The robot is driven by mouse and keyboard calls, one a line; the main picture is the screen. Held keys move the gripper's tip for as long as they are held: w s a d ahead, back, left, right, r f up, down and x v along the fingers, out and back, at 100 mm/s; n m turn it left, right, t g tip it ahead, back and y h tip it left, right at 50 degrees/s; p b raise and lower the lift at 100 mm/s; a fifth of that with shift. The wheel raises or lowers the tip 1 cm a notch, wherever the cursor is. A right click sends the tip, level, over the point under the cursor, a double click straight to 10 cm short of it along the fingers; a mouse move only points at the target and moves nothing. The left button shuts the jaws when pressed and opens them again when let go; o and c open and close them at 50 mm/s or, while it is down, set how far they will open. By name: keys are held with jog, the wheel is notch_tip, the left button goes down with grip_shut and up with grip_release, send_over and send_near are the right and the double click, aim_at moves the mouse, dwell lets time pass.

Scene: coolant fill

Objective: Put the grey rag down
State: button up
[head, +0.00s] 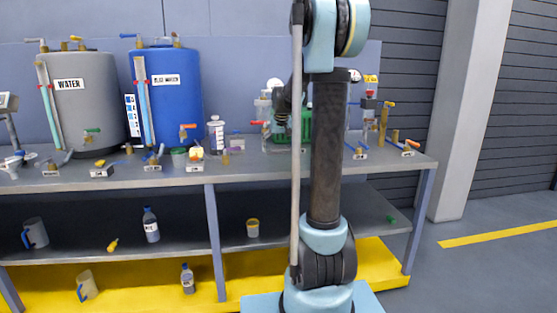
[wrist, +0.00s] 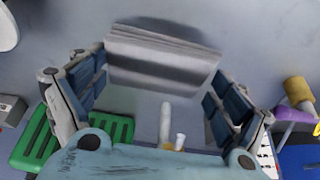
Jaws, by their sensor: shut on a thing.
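The grey rag (wrist: 160,62) shows in the wrist view as a folded, striped grey block. It lies between the two fingertips of my gripper (wrist: 157,68), which is shut on it. A grey surface is behind the rag; I cannot tell whether the rag touches it. In the head view my own arm stands in front of the right part of the bench, and the rag is not visible there.
The grey bench (head: 250,169) carries a grey water tank (head: 85,110), a blue tank (head: 172,115) and several valves and bottles. A green slotted thing (wrist: 35,145) is left of my gripper, a brass cylinder (wrist: 298,90) right. The bench's front strip is mostly clear.

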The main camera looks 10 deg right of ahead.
aim_at(279, 163)
jog(key=shift+d+f, duration=0.1)
jog(key=shift+f, duration=2.3)
jog(key=o, duration=0.7)
jog(key=v, duration=1.2)
jog(key=s+f, duration=0.6)
jog(key=s, duration=0.7)
jog(key=s+f+g, duration=0.1)
jog(key=s+f, duration=0.6)
jog(key=s, duration=0.6)
jog(key=s+f+g, duration=0.1)
jog(key=s+f, duration=0.6)
jog(key=s, duration=0.6)
jog(key=shift+s+f, duration=0.1)
jog(key=shift+s, duration=0.2)
